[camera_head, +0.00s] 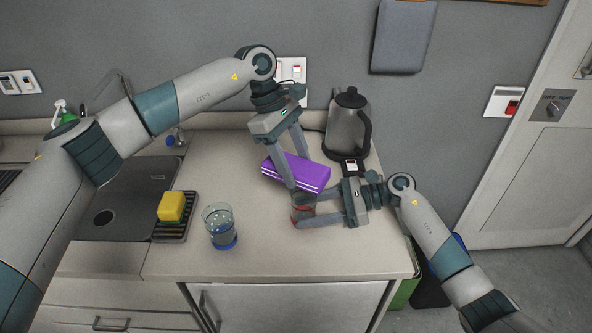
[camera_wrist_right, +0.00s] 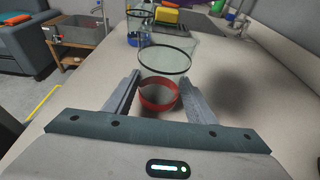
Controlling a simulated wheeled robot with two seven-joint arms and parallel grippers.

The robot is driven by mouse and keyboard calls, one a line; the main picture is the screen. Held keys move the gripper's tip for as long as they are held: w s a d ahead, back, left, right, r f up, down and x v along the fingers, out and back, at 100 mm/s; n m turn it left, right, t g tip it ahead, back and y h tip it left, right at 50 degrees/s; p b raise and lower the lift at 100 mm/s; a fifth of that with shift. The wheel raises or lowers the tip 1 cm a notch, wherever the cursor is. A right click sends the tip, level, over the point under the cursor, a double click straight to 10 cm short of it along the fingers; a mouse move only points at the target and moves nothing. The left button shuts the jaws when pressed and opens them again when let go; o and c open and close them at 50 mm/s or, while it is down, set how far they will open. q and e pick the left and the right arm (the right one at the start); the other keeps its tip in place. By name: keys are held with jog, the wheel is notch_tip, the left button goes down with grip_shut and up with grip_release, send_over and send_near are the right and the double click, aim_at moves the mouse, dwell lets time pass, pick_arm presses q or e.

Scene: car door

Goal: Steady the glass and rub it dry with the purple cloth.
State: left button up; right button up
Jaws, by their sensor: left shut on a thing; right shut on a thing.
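The purple cloth (camera_head: 308,175) is a folded block with pale stripes along its edge. My left gripper (camera_head: 297,168) is shut on it from above. The glass (camera_head: 302,201) is clear with a red band at its base, and stands upright on the counter. My right gripper (camera_head: 298,211) is shut on it low down, from the right. In the head view the cloth hides the glass's upper part; I cannot tell whether they touch. In the right wrist view the glass (camera_wrist_right: 164,72) is upright between the fingers, its rim clear, and no cloth shows at it.
A second glass with a blue base (camera_head: 222,232) stands to the left. A yellow sponge (camera_head: 171,206) sits on a black rack (camera_head: 175,230) beside the sink. A kettle (camera_head: 346,130) stands close behind the grippers. The counter's front middle (camera_head: 290,258) is clear.

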pick_arm(q)
jog(key=shift+r, duration=1.7)
pick_arm(e)
jog(key=o, duration=0.9)
jog(key=shift+c, duration=0.2)
jog(key=shift+d, duration=0.1)
jog(key=v, duration=1.2)
pick_arm(q)
jog(key=shift+d, duration=0.1)
